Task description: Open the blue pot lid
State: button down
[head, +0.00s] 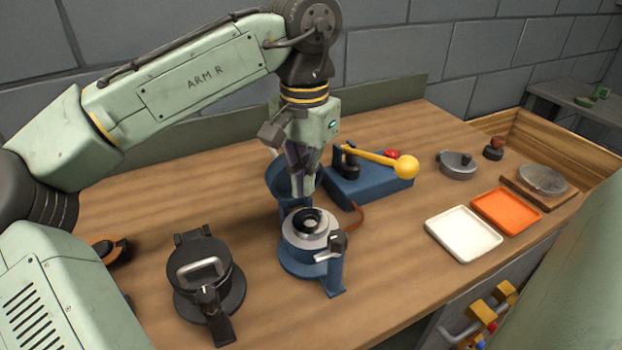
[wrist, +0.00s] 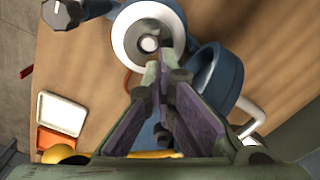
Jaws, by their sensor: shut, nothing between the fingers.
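The blue pot (head: 297,262) stands on the bench with a pale ring and a dark round centre showing at its top; it is also in the wrist view (wrist: 170,8). Its blue lid (head: 279,178) stands tilted up at the back of the pot, partly hidden by my gripper. In the wrist view the lid (wrist: 222,75) is to the right of the fingers, with a pale handle beyond it. A latch with a dark knob (head: 338,242) is at the pot's front right. My gripper (head: 304,192) is shut and empty, pointing down above the pot's back, beside the lid; contact is unclear.
A black lidded pot (head: 208,275) stands to the left. A blue base with a yellow-knobbed lever (head: 378,160) is close behind on the right. White (head: 463,235) and orange (head: 506,210) trays lie farther right. Bare bench lies in front of the pots.

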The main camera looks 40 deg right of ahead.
jog(key=s+r+p, duration=0.3)
jog(key=r, duration=0.3)
jog(key=shift+a, duration=0.35)
jog(key=shift+s, duration=0.1)
dwell(0.4)
